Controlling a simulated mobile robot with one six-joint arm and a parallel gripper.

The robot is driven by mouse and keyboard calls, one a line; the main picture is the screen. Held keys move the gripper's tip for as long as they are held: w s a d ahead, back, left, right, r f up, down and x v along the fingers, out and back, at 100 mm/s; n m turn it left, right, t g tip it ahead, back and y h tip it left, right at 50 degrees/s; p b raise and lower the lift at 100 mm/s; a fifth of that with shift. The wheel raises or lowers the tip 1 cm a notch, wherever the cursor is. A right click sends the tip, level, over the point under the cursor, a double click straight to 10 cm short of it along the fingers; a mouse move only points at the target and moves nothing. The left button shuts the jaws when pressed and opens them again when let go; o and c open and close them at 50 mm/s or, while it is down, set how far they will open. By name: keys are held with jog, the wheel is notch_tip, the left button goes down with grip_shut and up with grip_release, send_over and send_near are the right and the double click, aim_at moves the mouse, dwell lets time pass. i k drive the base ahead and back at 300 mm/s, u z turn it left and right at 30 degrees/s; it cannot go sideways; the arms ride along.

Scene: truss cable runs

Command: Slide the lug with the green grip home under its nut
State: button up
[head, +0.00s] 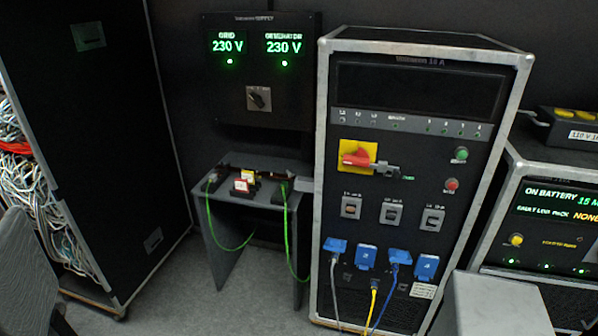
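I cannot make out a lug with a green grip or its nut in the head view. A thin green cable (287,240) hangs in a loop at the small dark table (222,225). Its ends run up to the left and right sides of the tabletop, where the detail is too small to tell. My gripper is not in view.
Small red-and-white and yellow items (243,184) sit on the table. A tall power rack (480,140) with a red rotary switch (356,158) and blue plugs (366,257) stands to the right. A supply panel (262,110) reads 230 V twice. Bare floor (180,290) lies front left.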

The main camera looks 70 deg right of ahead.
aim_at(285, 184)
jog(key=k, duration=1.15)
jog(key=z, duration=0.5)
jog(key=i, duration=1.1)
jog(key=z, duration=0.7)
jog(key=i, duration=1.65)
jog(key=u, duration=0.1)
